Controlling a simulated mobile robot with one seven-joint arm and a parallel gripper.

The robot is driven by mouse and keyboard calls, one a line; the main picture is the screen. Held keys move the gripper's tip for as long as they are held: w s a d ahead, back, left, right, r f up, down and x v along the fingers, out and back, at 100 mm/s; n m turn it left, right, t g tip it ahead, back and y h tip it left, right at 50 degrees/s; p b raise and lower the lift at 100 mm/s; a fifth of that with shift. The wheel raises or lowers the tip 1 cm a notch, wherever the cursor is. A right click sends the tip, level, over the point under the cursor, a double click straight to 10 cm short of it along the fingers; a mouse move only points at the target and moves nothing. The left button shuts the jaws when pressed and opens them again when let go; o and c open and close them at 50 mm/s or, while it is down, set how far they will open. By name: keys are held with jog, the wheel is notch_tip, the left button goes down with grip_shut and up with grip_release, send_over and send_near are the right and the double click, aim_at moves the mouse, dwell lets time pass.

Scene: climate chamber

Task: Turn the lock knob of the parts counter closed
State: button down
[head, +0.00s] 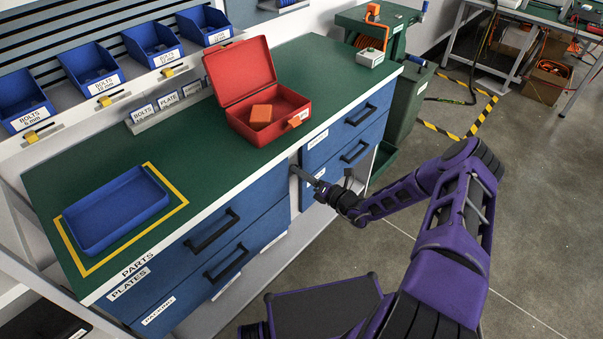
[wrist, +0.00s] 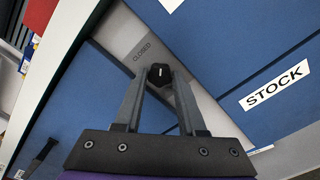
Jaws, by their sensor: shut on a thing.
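The lock knob (wrist: 160,73) is small and black with a short white mark, on a grey strip between blue fronts of the parts counter (head: 205,240). In the head view my gripper (head: 301,174) is at the counter front between two drawer stacks, and the knob cannot be made out there.
A blue tray (head: 75,214) lies inside a yellow outline on the green top. Drawer handles (head: 212,231) stick out from the front. The floor to the right is mostly clear.

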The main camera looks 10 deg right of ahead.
jog(key=shift+n, duration=0.5)
jog(key=c, duration=0.5)
grip_release()
